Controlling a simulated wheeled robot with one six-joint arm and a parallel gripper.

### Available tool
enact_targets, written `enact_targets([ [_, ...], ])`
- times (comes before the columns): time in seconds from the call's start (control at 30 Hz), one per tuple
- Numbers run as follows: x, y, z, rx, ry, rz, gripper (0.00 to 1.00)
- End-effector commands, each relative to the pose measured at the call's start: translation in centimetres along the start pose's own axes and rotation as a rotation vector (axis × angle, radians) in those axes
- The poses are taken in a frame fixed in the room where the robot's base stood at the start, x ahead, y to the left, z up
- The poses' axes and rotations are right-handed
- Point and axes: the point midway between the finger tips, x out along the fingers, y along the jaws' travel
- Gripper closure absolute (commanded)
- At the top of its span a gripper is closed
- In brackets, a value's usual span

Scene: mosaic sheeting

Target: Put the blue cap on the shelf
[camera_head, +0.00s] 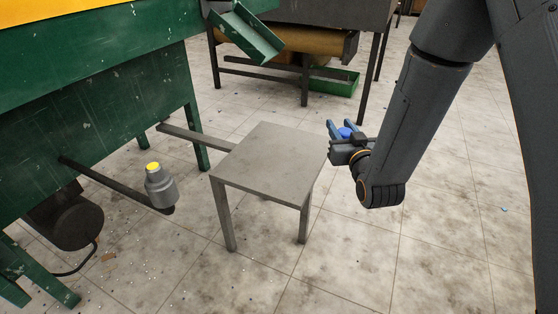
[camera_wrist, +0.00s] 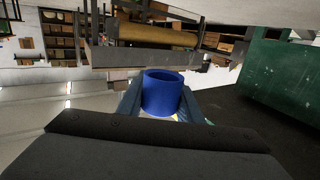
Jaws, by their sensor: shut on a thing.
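The blue cap (camera_head: 345,132) is held between the fingers of my gripper (camera_head: 343,130), in the air just right of the small grey table. In the wrist view the cap (camera_wrist: 161,98) is a short, hollow blue cylinder with its open rim showing. The gripper's fingers (camera_wrist: 160,106) press on its two sides. Wooden shelving (camera_wrist: 62,30) with several compartments shows far off at the upper left of the wrist view, which is upside down. I cannot tell whether this or the grey table is the shelf of the task.
The grey table (camera_head: 265,160) has a bare top. A green machine (camera_head: 90,110) fills the left, with a grey, yellow-topped part (camera_head: 159,186) on its bar. A green tray (camera_head: 333,82) lies under a bench at the back. The tiled floor at front is mostly clear.

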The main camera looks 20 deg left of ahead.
Motion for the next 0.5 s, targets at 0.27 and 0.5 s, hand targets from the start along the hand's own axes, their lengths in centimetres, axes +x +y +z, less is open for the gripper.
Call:
enact_targets([
  [0.27,4.2,-11.4,0.2,-0.017,0.001,-0.192,0.89],
  [0.5,4.8,-14.2,0.8,-0.022,-0.002,-0.236,0.89],
])
